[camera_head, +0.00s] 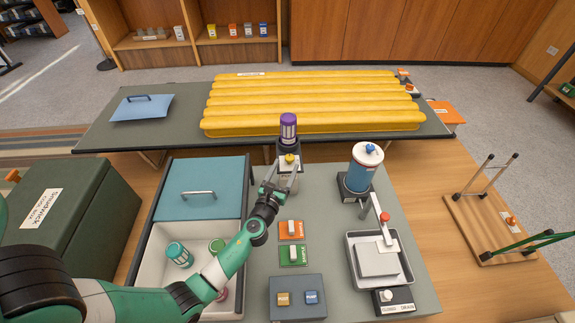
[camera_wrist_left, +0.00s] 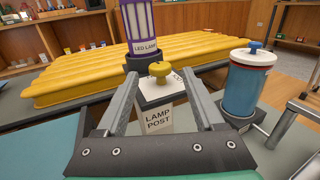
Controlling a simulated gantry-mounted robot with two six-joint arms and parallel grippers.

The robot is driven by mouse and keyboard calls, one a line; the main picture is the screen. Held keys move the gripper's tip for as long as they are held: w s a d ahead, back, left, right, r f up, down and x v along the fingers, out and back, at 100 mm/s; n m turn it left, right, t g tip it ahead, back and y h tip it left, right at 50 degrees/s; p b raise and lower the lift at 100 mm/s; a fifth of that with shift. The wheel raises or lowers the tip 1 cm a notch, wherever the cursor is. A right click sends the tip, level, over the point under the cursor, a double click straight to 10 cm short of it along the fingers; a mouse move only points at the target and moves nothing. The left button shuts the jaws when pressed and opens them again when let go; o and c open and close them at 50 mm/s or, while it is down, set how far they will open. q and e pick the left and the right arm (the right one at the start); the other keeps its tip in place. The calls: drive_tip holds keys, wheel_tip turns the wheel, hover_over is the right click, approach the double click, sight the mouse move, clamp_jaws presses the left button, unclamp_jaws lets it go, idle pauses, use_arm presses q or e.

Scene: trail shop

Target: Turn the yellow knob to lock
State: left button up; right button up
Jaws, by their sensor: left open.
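The yellow knob (camera_head: 290,158) sits on top of the white lamp post block (camera_wrist_left: 158,118), which is labelled LAMP POST. In the left wrist view the knob (camera_wrist_left: 160,70) shows between my finger tips. A purple LED lamp (camera_head: 288,128) stands upright right behind the knob. My left gripper (camera_head: 282,174) is open, one finger to each side of the knob as seen from the wrist. I cannot tell whether either finger touches it. Some lettering on the block's top is partly hidden by the knob and finger. My right gripper is not in view.
A blue canister (camera_head: 360,170) stands to the right of the lamp post. A metal tray (camera_head: 354,280) is in front of it. Orange (camera_head: 283,235) and green (camera_head: 286,262) switch plates lie nearer. A yellow ribbed pad (camera_head: 310,121) fills the table behind. An open teal-lidded cooler (camera_head: 152,248) stands left.

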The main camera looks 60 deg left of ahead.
sight(290, 160)
use_arm(q)
drive_tip(key=shift+b+x, duration=0.3)
drive_tip(key=shift+x, duration=1.15)
drive_tip(key=shift+c, duration=0.3)
clamp_jaws()
